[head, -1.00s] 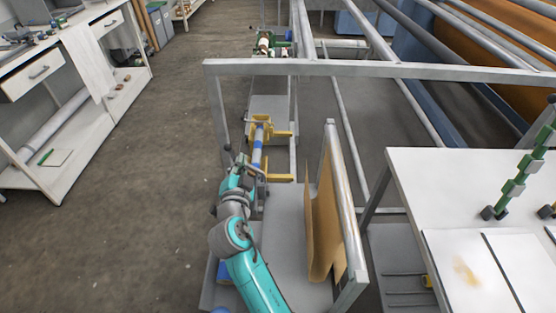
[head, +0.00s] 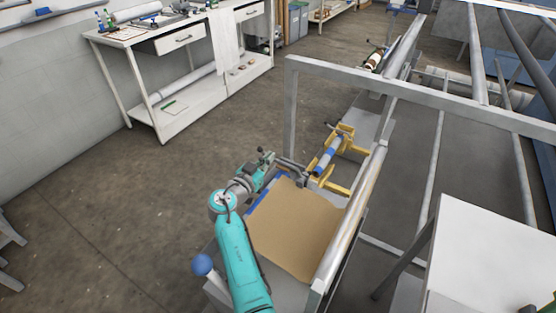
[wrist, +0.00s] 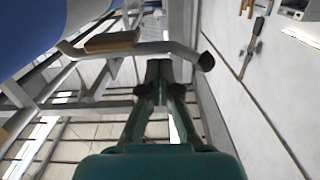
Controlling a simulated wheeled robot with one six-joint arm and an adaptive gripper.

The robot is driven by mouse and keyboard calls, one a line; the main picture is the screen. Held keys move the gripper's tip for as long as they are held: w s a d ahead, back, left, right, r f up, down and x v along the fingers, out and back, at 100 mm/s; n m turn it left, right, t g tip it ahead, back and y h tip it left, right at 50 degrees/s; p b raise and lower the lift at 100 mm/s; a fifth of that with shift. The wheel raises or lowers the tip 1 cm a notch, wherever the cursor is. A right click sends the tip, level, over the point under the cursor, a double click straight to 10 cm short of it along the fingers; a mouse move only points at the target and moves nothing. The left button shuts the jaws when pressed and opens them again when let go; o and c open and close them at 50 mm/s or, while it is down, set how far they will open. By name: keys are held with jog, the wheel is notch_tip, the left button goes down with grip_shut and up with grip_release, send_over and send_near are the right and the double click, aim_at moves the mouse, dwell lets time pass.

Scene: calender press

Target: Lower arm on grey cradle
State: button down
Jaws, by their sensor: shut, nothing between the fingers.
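A grey bent bar (wrist: 150,47) with a dark rounded end crosses the wrist view just beyond my fingertips. I take it for the arm; whether my fingers touch it is unclear. My gripper (wrist: 158,68) is shut and empty, its green fingers together. In the head view my gripper (head: 268,165) is small and partly hidden among linkage, at the near side of the yellow holders (head: 333,160). A pale roller with blue bands (head: 327,155) lies across those holders. I cannot pick out the grey cradle for certain.
A grey frame (head: 290,110) rises behind. A white table (head: 490,260) stands at right, a workbench (head: 150,35) at back left.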

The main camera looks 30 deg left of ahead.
jog(key=shift+f, duration=0.25)
dwell(0.3)
notch_tip(320, 180, up, 10)
dwell(0.7)
jog(key=shift+r, duration=0.1)
